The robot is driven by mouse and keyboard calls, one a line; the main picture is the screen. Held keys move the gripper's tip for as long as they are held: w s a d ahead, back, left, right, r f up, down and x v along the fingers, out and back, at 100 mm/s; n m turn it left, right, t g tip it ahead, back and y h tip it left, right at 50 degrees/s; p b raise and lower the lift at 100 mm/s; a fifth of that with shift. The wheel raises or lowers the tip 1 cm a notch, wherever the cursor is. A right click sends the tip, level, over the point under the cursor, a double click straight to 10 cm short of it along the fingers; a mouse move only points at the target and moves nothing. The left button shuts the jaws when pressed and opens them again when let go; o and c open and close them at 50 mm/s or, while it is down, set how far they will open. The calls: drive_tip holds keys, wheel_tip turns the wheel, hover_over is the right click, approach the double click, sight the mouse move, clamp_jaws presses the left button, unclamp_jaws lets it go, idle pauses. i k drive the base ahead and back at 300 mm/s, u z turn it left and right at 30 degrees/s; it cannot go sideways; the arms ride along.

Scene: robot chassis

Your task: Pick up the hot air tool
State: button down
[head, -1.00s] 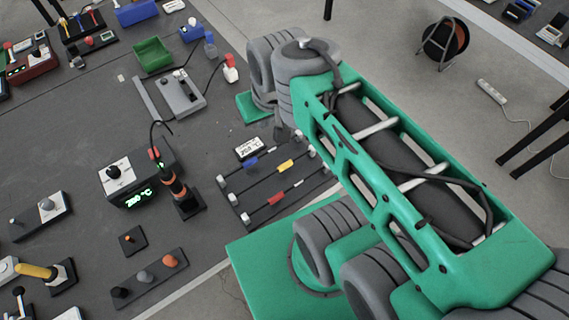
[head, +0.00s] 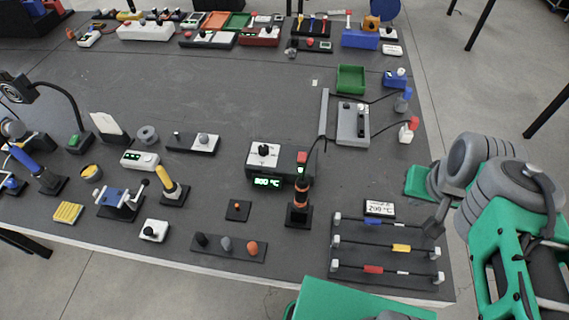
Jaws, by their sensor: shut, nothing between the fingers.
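The hot air tool (head: 301,196) looks like the upright black-and-orange handle in a small black stand near the front of the workbench. A dark cable loops above it toward the black station (head: 265,160), which has a white-topped knob and a lit green display. My gripper (head: 436,224) is at the right, over the back right corner of the rack of coloured wires, well to the right of the tool and apart from it. Its grey fingers are small and partly merged with the arm in this view; they are shut with nothing between them.
The wire rack (head: 388,268) and a small temperature sign (head: 380,208) lie between tool and gripper. A grey device (head: 352,124) and green bin (head: 351,79) stand behind. A knob strip (head: 229,247) and small black block (head: 238,210) are left of the tool. Mid-bench is mostly clear.

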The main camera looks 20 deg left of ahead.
sight(300, 204)
drive_tip(key=k, duration=0.5)
drive_tip(key=u, duration=2.45)
drive_tip(key=k, duration=0.55)
drive_tip(key=u, duration=0.05)
drive_tip(key=i, duration=0.45)
